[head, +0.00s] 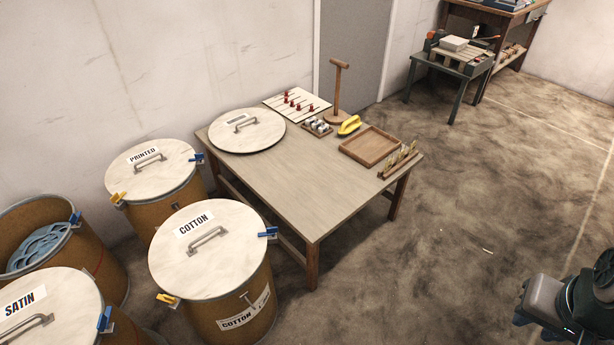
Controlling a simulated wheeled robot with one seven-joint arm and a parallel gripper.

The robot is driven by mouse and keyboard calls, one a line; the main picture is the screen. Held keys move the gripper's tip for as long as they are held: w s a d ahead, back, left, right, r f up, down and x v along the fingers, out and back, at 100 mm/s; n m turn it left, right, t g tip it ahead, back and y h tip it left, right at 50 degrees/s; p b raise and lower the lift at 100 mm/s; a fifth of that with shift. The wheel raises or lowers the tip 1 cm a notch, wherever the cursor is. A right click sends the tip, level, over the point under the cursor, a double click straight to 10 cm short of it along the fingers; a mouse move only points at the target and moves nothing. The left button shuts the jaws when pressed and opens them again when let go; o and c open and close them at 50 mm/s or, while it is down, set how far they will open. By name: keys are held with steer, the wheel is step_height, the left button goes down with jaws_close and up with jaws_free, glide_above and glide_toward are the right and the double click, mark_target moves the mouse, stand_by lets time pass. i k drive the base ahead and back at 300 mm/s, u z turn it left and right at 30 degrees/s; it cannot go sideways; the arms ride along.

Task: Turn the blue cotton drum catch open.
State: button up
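The cotton drum (245,308) is brown with a pale round lid (190,265) labelled COTTON, and stands in front of the table's left corner. Its blue catch (268,233) sits at the right side of the lid rim, beside the table edge. It sticks outward from the rim; whether it is latched cannot be told. A yellow catch (168,298) is on the opposite, left side of the rim. My gripper end (530,312) shows at the lower right, dark and grey, far from the drum. Its fingers cannot be made out clearly, and nothing is seen held.
The PRINTED drum (166,215), SATIN drum (75,305) and an open drum (100,265) with blue material crowd the left. The table (290,190) holds a loose lid (262,138), a tray (362,155) and small items.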

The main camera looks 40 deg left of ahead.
mark_target(271, 232)
steer(key=u, duration=0.65)
steer(key=i, duration=1)
steer(key=u, duration=1.55)
steer(key=i, duration=0.5)
steer(key=u, duration=0.35)
